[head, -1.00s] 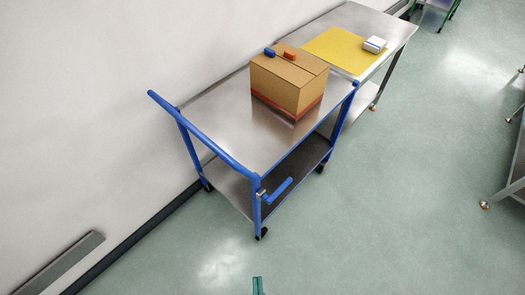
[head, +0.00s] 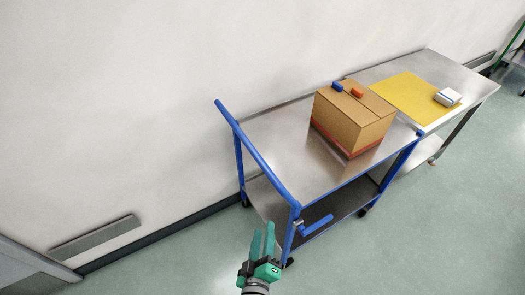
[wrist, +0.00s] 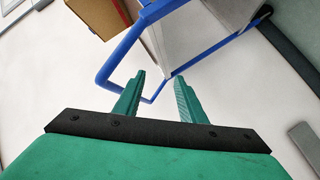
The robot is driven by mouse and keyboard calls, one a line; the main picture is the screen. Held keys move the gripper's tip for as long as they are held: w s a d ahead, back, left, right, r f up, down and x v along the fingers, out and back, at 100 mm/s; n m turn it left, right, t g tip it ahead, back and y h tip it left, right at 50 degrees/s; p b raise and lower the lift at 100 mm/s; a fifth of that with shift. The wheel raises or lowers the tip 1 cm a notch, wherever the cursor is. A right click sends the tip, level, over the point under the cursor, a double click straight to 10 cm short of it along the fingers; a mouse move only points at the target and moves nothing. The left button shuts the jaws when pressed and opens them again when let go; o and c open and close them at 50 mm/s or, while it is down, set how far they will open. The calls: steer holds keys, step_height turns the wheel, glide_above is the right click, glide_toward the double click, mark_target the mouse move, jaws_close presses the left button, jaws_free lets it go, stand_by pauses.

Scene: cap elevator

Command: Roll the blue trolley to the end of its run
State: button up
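The blue trolley (head: 272,135) stands along the wall, with a steel top, a lower shelf and a blue push bar (head: 255,150) at its near left end. A small blue side handle (head: 317,226) sticks out at its near corner. A cardboard box (head: 350,122) rests on the top. My green gripper (head: 262,240) is at the near end of the trolley, just left of the near corner post in the head view. In the wrist view my gripper (wrist: 158,95) has its fingers apart, with the blue bar (wrist: 118,62) beyond them. I see nothing gripped.
A steel table (head: 465,82) with a yellow mat (head: 405,95) and a small white box (head: 447,97) stands at the trolley's far end. A blue and an orange item lie on the cardboard box. A grey wall rail (head: 95,240) is at left. The floor at right is clear.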

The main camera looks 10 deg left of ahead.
steer(key=w+a+r+n+t+h, duration=0.15)
steer(key=w+a+r+n, duration=0.4)
steer(key=w+r, duration=0.65)
steer(key=w+f, duration=0.2)
steer(key=w, duration=1)
steer(key=shift+a+f+m+h, duration=0.15)
steer(key=shift+f+m+h, duration=0.1)
steer(key=shift+m+h, duration=0.15)
steer(key=shift+g, duration=0.25)
jaws_close()
steer(key=shift+w, duration=0.15)
